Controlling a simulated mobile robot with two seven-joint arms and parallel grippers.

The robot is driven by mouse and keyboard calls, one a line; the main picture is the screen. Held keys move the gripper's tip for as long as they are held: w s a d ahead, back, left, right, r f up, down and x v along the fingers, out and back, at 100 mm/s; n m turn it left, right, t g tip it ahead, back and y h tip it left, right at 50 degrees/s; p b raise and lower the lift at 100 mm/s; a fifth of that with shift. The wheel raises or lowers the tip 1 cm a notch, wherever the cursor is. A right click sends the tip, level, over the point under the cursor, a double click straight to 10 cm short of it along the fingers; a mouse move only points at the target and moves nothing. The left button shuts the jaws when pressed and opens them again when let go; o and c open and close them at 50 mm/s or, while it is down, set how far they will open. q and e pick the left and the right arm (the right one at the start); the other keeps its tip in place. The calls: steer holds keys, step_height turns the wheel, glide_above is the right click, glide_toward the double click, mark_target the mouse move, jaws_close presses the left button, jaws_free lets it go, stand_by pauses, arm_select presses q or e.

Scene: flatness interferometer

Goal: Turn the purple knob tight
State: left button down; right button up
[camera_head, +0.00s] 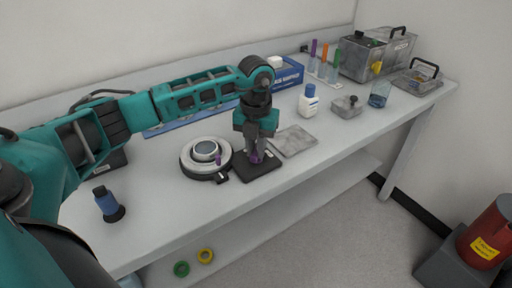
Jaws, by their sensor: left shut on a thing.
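The purple knob (256,158) stands on a black square base (262,171) near the middle of the bench. My left gripper (255,150) points straight down over it, with its fingers shut on the knob. The fingers hide much of the knob. A round silver and white device (192,163) with a lens-like centre sits just left of the base. A small purple piece (218,159) shows on its right side. My right gripper is not in view.
A grey plate (294,141) lies right of the black base. A white bottle with a blue cap (309,102), a small grey block (346,105) and a glass beaker (380,94) stand farther right. The bench front is mostly clear.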

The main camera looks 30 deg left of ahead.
arm_select(q)
steer(key=m, duration=0.3)
steer(key=shift+m+b, duration=0.3)
steer(key=shift+b, duration=0.05)
steer(key=shift+m+b, duration=0.3)
steer(key=shift+m, duration=1.4)
steer(key=shift+r, duration=0.1)
steer(key=c, duration=1.1)
jaws_free()
step_height(320, 180, up, 13)
steer(key=shift+f, duration=0.1)
